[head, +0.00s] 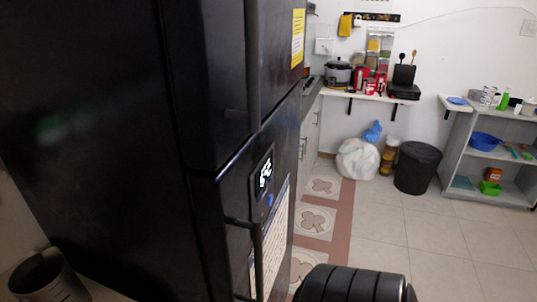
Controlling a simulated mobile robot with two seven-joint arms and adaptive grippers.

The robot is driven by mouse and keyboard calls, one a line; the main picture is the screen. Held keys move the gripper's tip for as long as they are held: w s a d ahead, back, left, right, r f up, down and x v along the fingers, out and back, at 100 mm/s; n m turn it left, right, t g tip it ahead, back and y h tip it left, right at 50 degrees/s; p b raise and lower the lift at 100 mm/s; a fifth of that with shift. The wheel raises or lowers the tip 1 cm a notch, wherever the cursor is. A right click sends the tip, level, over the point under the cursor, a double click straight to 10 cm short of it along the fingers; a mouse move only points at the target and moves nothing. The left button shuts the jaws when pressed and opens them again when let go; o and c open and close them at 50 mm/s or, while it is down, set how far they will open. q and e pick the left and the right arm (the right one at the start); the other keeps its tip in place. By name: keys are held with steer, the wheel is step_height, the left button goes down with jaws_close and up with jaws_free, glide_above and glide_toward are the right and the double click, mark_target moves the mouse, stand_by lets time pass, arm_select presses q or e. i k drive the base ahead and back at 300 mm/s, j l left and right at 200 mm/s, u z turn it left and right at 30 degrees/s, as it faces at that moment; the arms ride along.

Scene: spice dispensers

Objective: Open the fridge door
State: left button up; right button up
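The black fridge (85,130) fills the left half of the head view, seen mostly from its side. Its upper door (207,80) and lower door (215,235) both look shut, with a seam between them. A dark upright handle (252,60) runs along the upper door. Another handle (258,258) stands out from the lower door, below a lit display (264,176).
Tiled floor (395,245) lies open right of the fridge. A counter edge (312,105) is beyond it. At the back are a white bag (357,160), a black bin (417,168) and a wall shelf (365,97). A grey shelf unit (455,150) stands at the right.

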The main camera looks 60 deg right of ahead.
mark_target(220, 199)
steer(key=z, duration=0.45)
steer(key=j+z, duration=0.1)
steer(key=z, duration=0.4)
steer(key=j+z, duration=0.1)
steer(key=z, duration=0.85)
steer(key=j, duration=0.05)
